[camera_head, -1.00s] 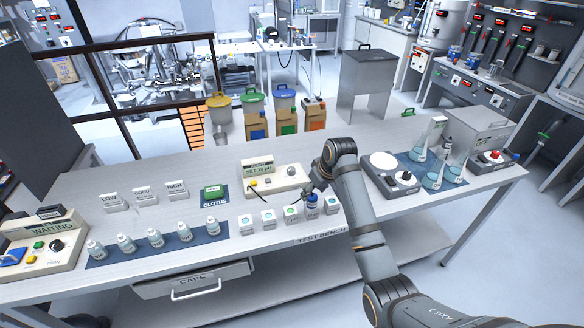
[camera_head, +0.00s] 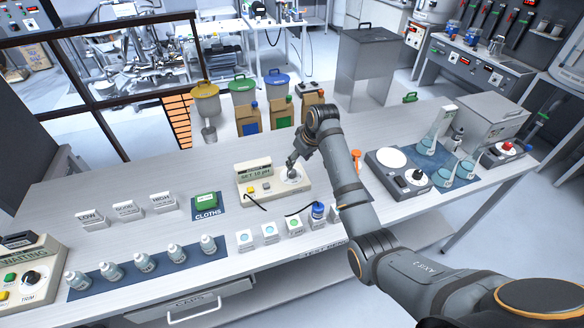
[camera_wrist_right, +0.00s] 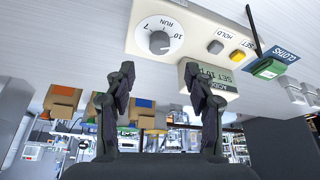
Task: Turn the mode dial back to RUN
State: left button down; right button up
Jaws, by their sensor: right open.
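The mode dial (camera_head: 292,175) is a round knob on the right of a cream meter (camera_head: 262,201) on the bench. The meter's display (camera_head: 254,169) reads SET 10 pH. My right gripper (camera_head: 291,163) is just above the dial. In the right wrist view its fingers (camera_wrist_right: 160,82) are apart with nothing between them, the dial lying beyond the tips. My left gripper is not in view.
A yellow and a grey button (camera_wrist_right: 215,46) sit beside the dial. The green CLOTHS pack (camera_head: 206,201) is left; a stirrer plate (camera_head: 398,172) is right. Cartons (camera_head: 282,117) stand behind.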

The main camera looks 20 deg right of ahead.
aim_at(292, 171)
jog(key=x, duration=0.4)
jog(key=shift+p, duration=0.4)
jog(key=x, duration=0.4)
jog(key=shift+w+f, duration=0.2)
jog(key=shift+f, duration=0.2)
jog(key=shift+c, duration=0.7)
grip_shut()
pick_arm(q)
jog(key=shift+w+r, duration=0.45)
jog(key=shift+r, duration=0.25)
